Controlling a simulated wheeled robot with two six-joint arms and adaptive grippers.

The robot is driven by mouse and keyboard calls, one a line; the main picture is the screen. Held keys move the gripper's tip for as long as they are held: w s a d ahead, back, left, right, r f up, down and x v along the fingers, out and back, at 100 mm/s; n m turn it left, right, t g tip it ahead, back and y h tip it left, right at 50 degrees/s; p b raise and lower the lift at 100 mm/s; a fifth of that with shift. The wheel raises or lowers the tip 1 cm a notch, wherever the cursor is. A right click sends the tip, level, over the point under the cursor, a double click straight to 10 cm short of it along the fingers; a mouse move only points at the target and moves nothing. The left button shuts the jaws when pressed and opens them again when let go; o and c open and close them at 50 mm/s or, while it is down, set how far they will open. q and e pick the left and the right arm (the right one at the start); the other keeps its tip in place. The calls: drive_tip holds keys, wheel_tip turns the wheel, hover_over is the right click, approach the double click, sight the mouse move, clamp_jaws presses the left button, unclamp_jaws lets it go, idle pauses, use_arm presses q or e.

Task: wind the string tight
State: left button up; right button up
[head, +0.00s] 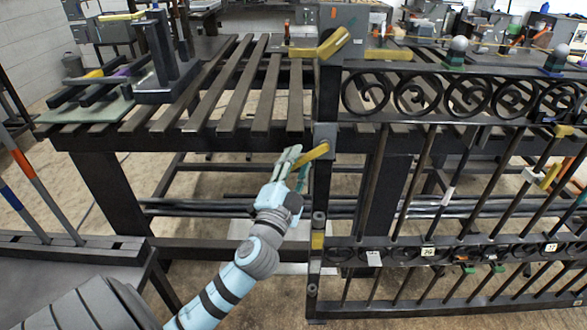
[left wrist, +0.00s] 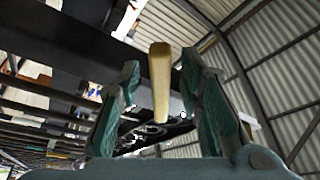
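My left gripper (head: 293,163) reaches up from below to a yellow lever (head: 314,152) on a grey plate (head: 325,138) at the gate post. In the left wrist view the lever (left wrist: 160,82) stands between the two spread green fingers, with a gap on either side. Whether the lever is fully within the fingers' depth is unclear. A second, larger yellow handle (head: 335,43) sits higher, at the top of the post beside a grey box. I cannot make out a string for certain. My right gripper is not in view.
A black scroll gate (head: 430,170) with rings and bars fills the right side. A dark slatted bench (head: 215,95) stands behind and left, with a clamp-like fixture (head: 165,65) on it. Another dark table (head: 70,255) is at the lower left. Bare floor shows beneath the bench.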

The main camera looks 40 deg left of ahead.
use_arm(q)
drive_tip(key=v, duration=1.1)
drive_tip(key=shift+s, duration=0.25)
